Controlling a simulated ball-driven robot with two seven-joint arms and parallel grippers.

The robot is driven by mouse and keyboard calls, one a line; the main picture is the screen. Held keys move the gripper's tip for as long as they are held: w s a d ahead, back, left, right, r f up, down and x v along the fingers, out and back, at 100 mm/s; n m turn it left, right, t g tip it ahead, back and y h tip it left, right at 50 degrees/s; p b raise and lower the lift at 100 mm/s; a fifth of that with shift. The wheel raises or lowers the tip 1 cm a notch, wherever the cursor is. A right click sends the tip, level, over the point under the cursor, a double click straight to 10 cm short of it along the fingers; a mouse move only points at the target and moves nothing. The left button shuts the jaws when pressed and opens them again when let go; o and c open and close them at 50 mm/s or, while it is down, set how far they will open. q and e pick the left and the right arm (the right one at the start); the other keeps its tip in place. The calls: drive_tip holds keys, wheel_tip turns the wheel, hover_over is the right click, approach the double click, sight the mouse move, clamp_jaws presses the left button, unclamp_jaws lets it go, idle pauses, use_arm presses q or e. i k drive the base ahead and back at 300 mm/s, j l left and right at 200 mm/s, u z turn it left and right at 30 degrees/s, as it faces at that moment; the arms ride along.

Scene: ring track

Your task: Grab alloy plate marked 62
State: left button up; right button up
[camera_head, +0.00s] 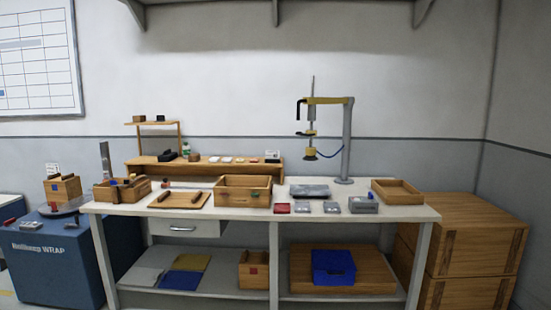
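Two small grey plates lie side by side near the front edge of the workbench, a left one (303,208) and a right one (332,207). A small red plate (282,208) lies just left of them. A larger grey slab (309,191) lies behind them. Any numbers on these pieces are too small to read, so I cannot tell which is marked 62. Neither of my grippers is in view.
The workbench (400,212) also carries a wooden box (243,198), a grey device (363,205), a wooden tray (397,191) and a post-mounted tool (347,140). Wooden crates (470,240) stand at its right, a blue cabinet (58,265) at its left.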

sight(301, 207)
drive_tip(key=i+l, duration=0.2)
drive_tip(key=i, duration=0.2)
drive_tip(key=i+l, duration=0.2)
drive_tip(key=i, duration=0.25)
drive_tip(key=i+l, duration=0.2)
drive_tip(key=i, duration=0.2)
drive_tip(key=i+l, duration=0.2)
drive_tip(key=i, duration=0.25)
